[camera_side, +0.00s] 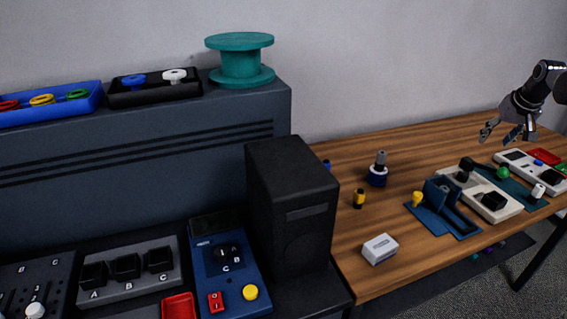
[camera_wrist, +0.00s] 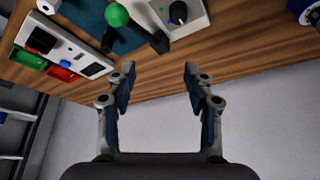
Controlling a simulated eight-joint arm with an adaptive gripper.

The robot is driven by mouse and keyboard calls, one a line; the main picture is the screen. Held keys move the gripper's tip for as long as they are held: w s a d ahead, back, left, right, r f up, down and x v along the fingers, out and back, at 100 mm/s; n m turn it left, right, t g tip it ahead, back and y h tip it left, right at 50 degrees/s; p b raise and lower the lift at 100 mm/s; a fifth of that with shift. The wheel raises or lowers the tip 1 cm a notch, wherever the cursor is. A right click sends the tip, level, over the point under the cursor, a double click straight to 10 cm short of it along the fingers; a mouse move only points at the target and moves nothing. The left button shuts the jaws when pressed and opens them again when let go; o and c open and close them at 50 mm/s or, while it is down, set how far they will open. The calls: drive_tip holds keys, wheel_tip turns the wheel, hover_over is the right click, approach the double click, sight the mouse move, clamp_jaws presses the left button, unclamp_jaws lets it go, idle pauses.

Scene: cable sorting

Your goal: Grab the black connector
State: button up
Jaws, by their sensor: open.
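My gripper (camera_side: 500,137) is open and empty, held above the far right part of the wooden table. In the wrist view its two fingers (camera_wrist: 159,75) are spread, with table edge and pale floor or wall between and beyond them. Several black parts could be the black connector. A black block (camera_side: 493,201) and a black round-topped part (camera_side: 466,164) sit on a white panel (camera_side: 478,192). A black part (camera_wrist: 178,12) on a white panel and a dark elongated piece (camera_wrist: 155,45) also show in the wrist view. I cannot tell which is the connector. The gripper touches none of them.
A green ball (camera_side: 502,173) stands between the white panel and another white unit (camera_side: 530,172). A blue fixture (camera_side: 446,208), a white box (camera_side: 380,249) and a dark spool (camera_side: 377,172) are further left. The table's back strip is clear.

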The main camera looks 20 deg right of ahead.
drive_tip(key=m+g, duration=0.1)
drive_tip(key=m, duration=0.1)
approach(506, 164)
drive_tip(key=x, duration=1)
drive_tip(key=shift+a+f, duration=0.1)
drive_tip(key=shift+f, duration=0.3)
clamp_jaws()
